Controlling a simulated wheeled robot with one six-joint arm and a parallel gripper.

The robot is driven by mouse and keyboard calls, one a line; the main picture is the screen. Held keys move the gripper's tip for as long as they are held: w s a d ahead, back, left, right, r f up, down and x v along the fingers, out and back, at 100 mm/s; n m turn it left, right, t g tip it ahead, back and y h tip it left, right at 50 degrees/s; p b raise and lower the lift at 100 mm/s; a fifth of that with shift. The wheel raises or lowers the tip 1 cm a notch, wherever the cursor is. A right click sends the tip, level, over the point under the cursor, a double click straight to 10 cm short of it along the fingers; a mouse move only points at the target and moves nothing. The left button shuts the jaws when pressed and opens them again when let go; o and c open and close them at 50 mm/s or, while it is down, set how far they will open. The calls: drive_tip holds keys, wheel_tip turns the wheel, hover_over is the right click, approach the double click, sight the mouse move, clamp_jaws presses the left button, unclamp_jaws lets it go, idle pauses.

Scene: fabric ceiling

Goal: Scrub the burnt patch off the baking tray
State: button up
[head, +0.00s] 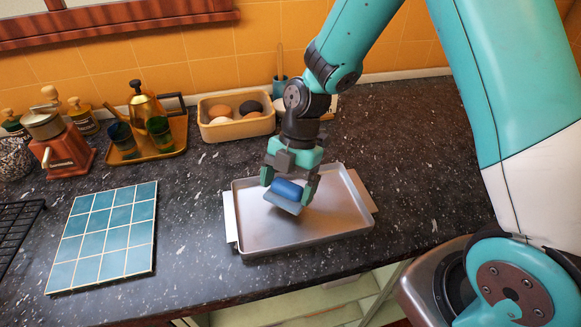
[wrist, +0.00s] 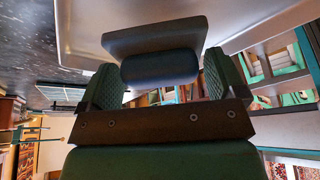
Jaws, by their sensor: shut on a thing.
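The baking tray (head: 338,220) is a shallow metal tray with side handles, lying on the dark counter. Its visible floor looks plain grey; I see no burnt patch, and part of the floor is hidden behind my gripper. My gripper (head: 289,186) is over the left part of the tray, shut on a blue scrubber (head: 287,189) with a grey pad. In the head view the pad is tilted, and I cannot tell whether it touches the tray. In the wrist view the scrubber (wrist: 160,67) sits between the two green fingers, with the tray (wrist: 225,18) beyond it.
A blue tiled board (head: 105,235) lies left of the tray. Behind are a tan box of round items (head: 235,119), a brass pot on a wooden tray (head: 145,105) and a red grinder (head: 62,145). A black rack (head: 15,230) is at far left. Counter right of the tray is clear.

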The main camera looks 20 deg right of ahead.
drive_tip(key=shift+r+p, duration=1.85)
drive_tip(key=shift+r, duration=0.9)
